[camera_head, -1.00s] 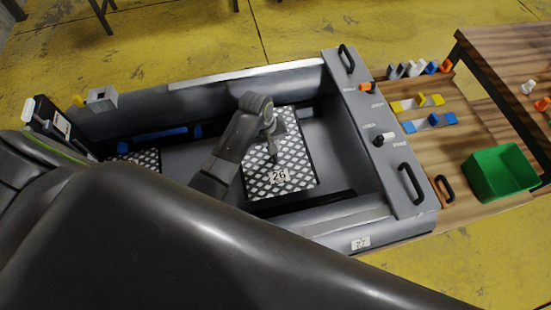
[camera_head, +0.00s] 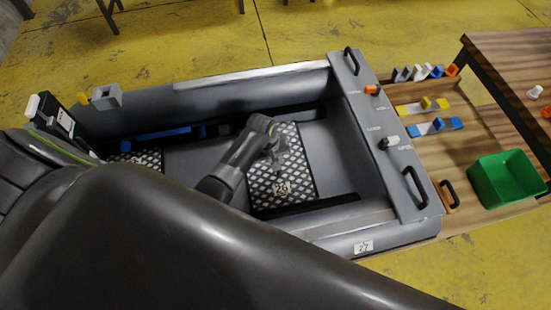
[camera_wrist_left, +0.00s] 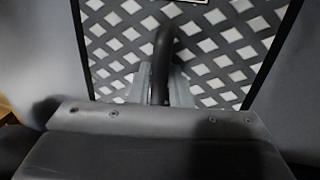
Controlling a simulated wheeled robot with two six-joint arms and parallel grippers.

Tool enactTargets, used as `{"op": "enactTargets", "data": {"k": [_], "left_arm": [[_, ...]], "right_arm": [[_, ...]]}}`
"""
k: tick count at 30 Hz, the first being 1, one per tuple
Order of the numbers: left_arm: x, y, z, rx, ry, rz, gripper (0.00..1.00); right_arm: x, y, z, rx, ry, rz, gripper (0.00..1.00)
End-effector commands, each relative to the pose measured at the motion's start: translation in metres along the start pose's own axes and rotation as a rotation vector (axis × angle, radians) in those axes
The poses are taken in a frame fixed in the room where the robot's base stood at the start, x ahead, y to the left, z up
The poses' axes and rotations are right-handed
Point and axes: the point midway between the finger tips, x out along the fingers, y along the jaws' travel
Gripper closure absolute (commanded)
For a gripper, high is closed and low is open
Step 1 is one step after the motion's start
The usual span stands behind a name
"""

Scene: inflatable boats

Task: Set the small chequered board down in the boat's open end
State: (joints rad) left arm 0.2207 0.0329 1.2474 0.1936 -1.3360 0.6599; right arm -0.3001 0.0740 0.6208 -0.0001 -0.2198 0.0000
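The small chequered board (camera_head: 300,165), black and white with a tag reading 26, is inside the grey boat (camera_head: 345,225), right of its middle. It looks flat; I cannot tell if it touches the boat floor. My left gripper (camera_head: 277,160) reaches down over it. In the left wrist view the gripper's fingers (camera_wrist_left: 160,88) stand on both sides of the board's dark upright handle (camera_wrist_left: 163,45), closed on it. The board fills that view (camera_wrist_left: 225,45). A second chequered board (camera_head: 150,158) is at the boat's left, partly hidden by my arm. My right gripper is not visible.
A grey panel (camera_head: 372,130) with handles and knobs crosses the boat's right end. Bare boat floor (camera_head: 335,155) lies between it and the board. Beyond are a wooden surface (camera_head: 470,220) with coloured blocks and a green bin (camera_head: 505,178). A blue bar (camera_head: 170,133) runs along the far inner wall.

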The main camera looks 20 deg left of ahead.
Motion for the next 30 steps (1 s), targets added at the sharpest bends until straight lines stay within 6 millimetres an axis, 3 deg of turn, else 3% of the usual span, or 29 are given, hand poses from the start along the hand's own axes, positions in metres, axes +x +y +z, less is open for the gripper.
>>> {"op": "enactTargets", "data": {"k": [4, 20, 25, 30], "left_arm": [[0.002, -0.003, 0.001, -0.001, -0.002, -0.006, 0.64], [-0.001, -0.002, 0.000, 0.000, -0.002, -0.004, 0.64], [-0.018, -0.001, 0.000, -0.001, -0.001, -0.003, 0.64], [-0.049, 0.000, -0.001, 0.000, 0.001, 0.001, 0.64]], "right_arm": [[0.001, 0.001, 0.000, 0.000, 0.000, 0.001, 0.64], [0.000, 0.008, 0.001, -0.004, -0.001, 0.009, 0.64], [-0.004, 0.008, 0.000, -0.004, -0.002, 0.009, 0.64], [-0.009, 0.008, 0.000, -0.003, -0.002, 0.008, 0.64]]}}
